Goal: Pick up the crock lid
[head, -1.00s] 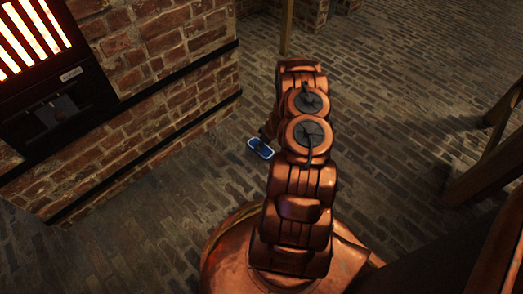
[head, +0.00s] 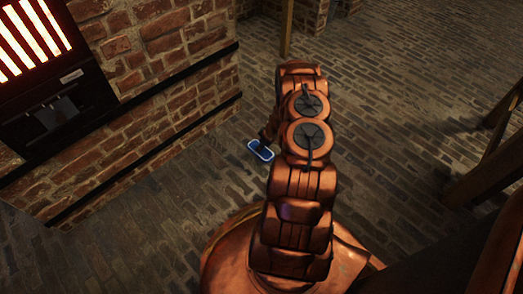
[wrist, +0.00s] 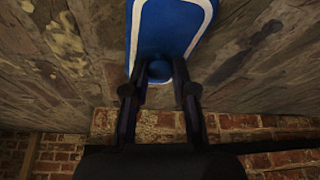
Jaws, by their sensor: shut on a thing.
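The crock lid is a blue rounded rectangle with a white border. In the wrist view the lid (wrist: 172,25) fills the top middle, with a round blue knob (wrist: 160,71) on its near side. My gripper (wrist: 160,88) is shut on this knob, one dark finger on each side. In the head view the lid (head: 261,150) shows small, just left of my copper arm, over the brick paving. My gripper is mostly hidden by the arm there. A dark shadow lies on the paving apart from the lid, so it appears held clear of the floor.
A brick wall (head: 170,60) with dark rails stands at the left, holding a glowing grate (head: 30,38) and a dark panel (head: 58,112). A wooden post (head: 286,28) rises behind the arm. Wooden beams (head: 485,165) stand at the right. Paving (head: 400,100) between is open.

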